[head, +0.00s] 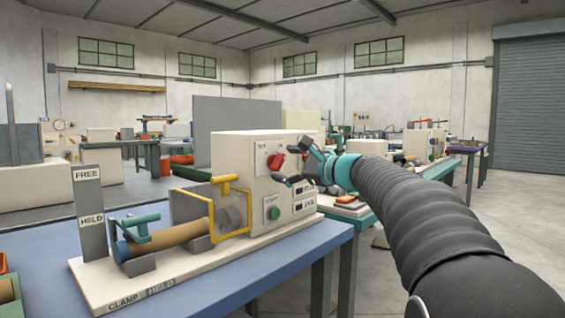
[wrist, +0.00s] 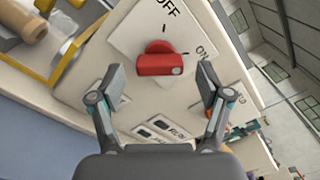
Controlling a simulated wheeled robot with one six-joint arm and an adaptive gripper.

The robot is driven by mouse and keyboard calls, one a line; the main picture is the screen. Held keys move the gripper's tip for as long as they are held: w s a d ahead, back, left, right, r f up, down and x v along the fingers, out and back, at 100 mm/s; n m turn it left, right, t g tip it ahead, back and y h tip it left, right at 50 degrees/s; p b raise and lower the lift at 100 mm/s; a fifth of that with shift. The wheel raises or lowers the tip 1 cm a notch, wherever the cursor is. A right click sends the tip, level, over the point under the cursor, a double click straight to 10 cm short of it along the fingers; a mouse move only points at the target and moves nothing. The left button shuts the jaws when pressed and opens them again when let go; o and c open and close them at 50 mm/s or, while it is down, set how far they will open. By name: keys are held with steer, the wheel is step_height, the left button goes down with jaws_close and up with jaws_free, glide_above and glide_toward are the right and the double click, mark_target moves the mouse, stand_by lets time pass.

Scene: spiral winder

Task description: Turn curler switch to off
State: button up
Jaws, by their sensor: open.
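The curler switch is a red knob (head: 275,160) on the pale front panel of the winder box. In the wrist view the red knob (wrist: 155,62) sits on a pale plate marked OFF above it and ON at right. Its bar lies crosswise, with a small mark at its right end, on the ON side. My gripper (head: 287,164) is beside the panel in the head view. In the wrist view my gripper (wrist: 161,80) is open, one finger to each side of the knob, with gaps showing between fingers and knob. I cannot tell the depth between them.
A green button (head: 273,213) and small labelled windows are lower on the panel. A yellow guard frame (head: 233,215) and a brown roll (head: 175,240) are left of it, on a white base. A blue table (head: 40,240) carries the machine. A FREE/HELD post (head: 91,240) stands at left.

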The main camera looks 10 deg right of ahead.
steer(key=shift+x, duration=0.8)
steer(key=shift+c, duration=0.2)
steer(key=c, duration=1.1)
